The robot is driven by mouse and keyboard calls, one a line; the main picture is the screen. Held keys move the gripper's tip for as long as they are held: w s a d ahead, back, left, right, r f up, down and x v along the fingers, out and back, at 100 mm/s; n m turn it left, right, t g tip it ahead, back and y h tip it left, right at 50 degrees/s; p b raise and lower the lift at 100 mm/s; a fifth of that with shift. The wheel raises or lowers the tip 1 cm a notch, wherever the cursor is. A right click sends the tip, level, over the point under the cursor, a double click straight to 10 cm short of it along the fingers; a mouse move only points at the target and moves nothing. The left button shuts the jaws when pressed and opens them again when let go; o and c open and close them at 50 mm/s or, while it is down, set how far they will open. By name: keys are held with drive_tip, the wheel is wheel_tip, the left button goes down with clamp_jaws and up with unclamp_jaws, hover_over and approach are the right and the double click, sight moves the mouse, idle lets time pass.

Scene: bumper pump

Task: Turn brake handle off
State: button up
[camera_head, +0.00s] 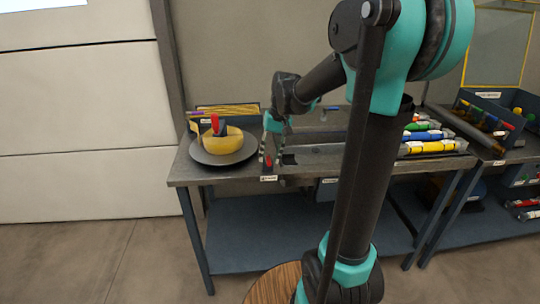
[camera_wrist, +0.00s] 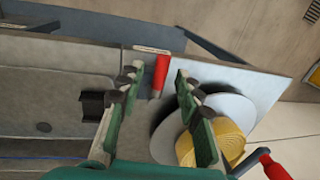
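A short red handle (camera_wrist: 161,72) stands at the bench's front edge beside a small label, and I take it for the brake handle. It also shows small and red in the head view (camera_head: 268,161). My gripper (camera_wrist: 157,80) is open, with its two green fingers on either side of this handle and a visible gap to each. In the head view my gripper (camera_head: 271,158) points down over the front edge of the bench. I cannot tell how deep the handle sits between the fingers.
A yellow drum (camera_head: 223,142) with a red-handled lever (camera_head: 215,123) stands on a round grey plate (camera_head: 196,152), left of my gripper. A dark block (camera_wrist: 92,105) sits on the bench on the other side. Coloured cylinders (camera_head: 428,137) lie further right.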

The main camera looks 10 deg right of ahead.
clamp_jaws()
idle(0.3)
